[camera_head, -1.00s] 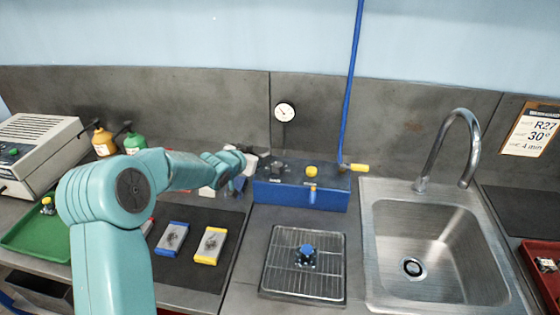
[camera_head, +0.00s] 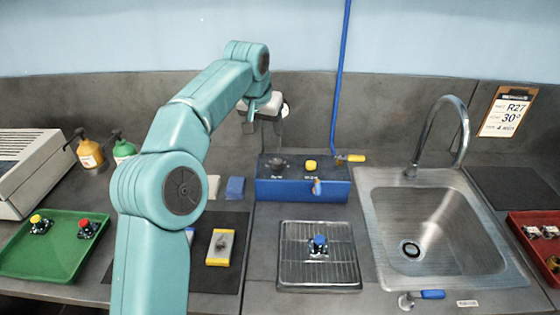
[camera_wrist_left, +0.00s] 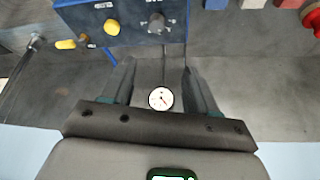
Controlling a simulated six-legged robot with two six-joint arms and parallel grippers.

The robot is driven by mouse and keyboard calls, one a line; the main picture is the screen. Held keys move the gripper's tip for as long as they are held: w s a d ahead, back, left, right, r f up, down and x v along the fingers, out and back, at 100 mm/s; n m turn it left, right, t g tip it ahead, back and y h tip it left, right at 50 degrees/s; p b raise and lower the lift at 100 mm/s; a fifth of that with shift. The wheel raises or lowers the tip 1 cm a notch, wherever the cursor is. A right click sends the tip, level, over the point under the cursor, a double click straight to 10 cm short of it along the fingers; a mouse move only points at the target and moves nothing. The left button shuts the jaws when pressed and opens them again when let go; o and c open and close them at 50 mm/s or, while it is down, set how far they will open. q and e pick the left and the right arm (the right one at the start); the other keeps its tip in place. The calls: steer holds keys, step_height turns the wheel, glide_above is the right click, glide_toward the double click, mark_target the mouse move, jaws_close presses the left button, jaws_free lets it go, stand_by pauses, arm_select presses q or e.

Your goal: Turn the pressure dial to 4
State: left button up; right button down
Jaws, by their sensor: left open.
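The dark dial (camera_head: 277,164) sits on top of the blue box (camera_head: 302,190), left of a yellow knob (camera_head: 310,165). In the left wrist view the dial (camera_wrist_left: 156,23) shows near the top, with white marks around it, too small to read. A round white gauge (camera_head: 284,111) on the back wall is partly hidden by my gripper; in the wrist view the gauge (camera_wrist_left: 161,98) shows between the fingers. My left gripper (camera_head: 263,130) is open and empty, above and behind the dial, apart from it. It also shows in the wrist view (camera_wrist_left: 159,70). My right gripper is out of view.
A blue pipe (camera_head: 341,80) rises behind the box beside a yellow-handled valve (camera_head: 350,158). A drain grid (camera_head: 318,270) with a blue-knobbed part (camera_head: 319,242) lies in front. A sink (camera_head: 440,225) with a tall tap stands right. A green tray (camera_head: 55,262) is left.

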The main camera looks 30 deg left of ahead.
arm_select(q)
glide_toward(277, 161)
steer(key=shift+g, duration=0.3)
steer(key=x, duration=0.9)
steer(key=shift+w+r, duration=0.15)
steer(key=shift+w, duration=0.05)
steer(key=shift+d+r, duration=0.1)
steer(key=shift+r, duration=0.05)
steer(key=c, duration=1)
